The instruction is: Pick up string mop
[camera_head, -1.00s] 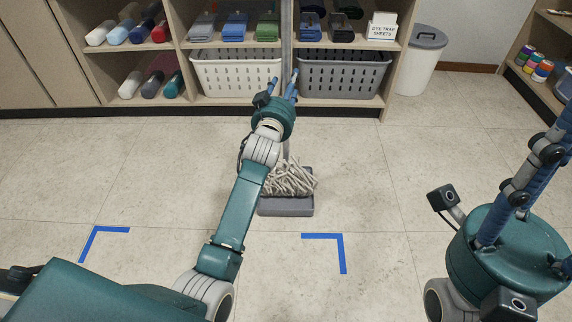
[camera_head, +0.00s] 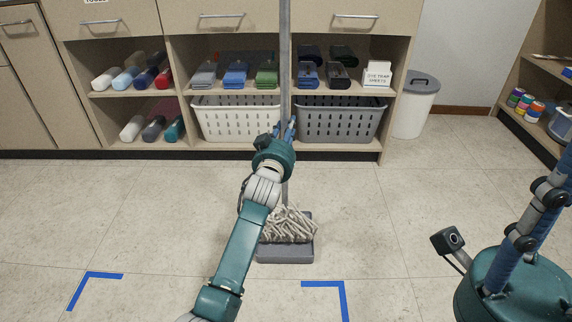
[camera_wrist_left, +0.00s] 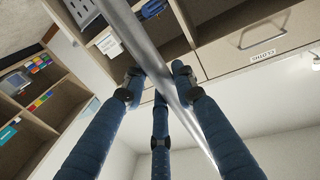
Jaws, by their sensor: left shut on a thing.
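The string mop has a long grey metal handle (camera_head: 285,60) standing upright and running out of the top of the head view. Its pale string head (camera_head: 288,226) rests on a grey tray-like base (camera_head: 285,256) on the floor. My left gripper (camera_head: 284,130) is shut on the handle above the strings. In the left wrist view its blue fingers (camera_wrist_left: 160,82) close around the shiny handle (camera_wrist_left: 150,55). My right gripper (camera_head: 535,225) is at the right edge, away from the mop, its fingertips cut off by the frame.
Blue tape corners (camera_head: 328,284) mark the open floor in front.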

